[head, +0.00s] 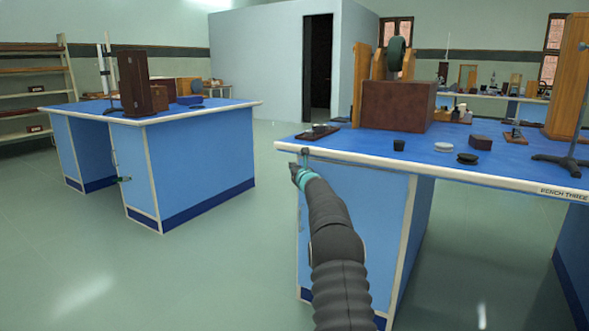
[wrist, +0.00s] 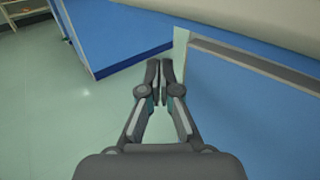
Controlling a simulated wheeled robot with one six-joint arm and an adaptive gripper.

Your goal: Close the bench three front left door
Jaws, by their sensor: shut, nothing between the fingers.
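Bench three (head: 500,180) stands at the right in the head view, with its name on the white front edge. Below its left end is a blue front panel (head: 382,205), where the front left door would be; my arm hides part of it. I cannot tell whether the door stands ajar. My gripper (head: 298,173) is at the bench's left corner, just below the top's edge. In the wrist view my gripper (wrist: 159,78) is shut and empty, beside a blue panel (wrist: 255,115) with a grey strip along its upper edge. I cannot tell whether the fingertips touch it.
Another blue bench (head: 195,165) stands at the left, with clear floor (head: 240,260) between the two. A tray (head: 318,132), a brown box (head: 398,105) and several small items lie on bench three. The white top edge (wrist: 255,25) overhangs the panel in the wrist view.

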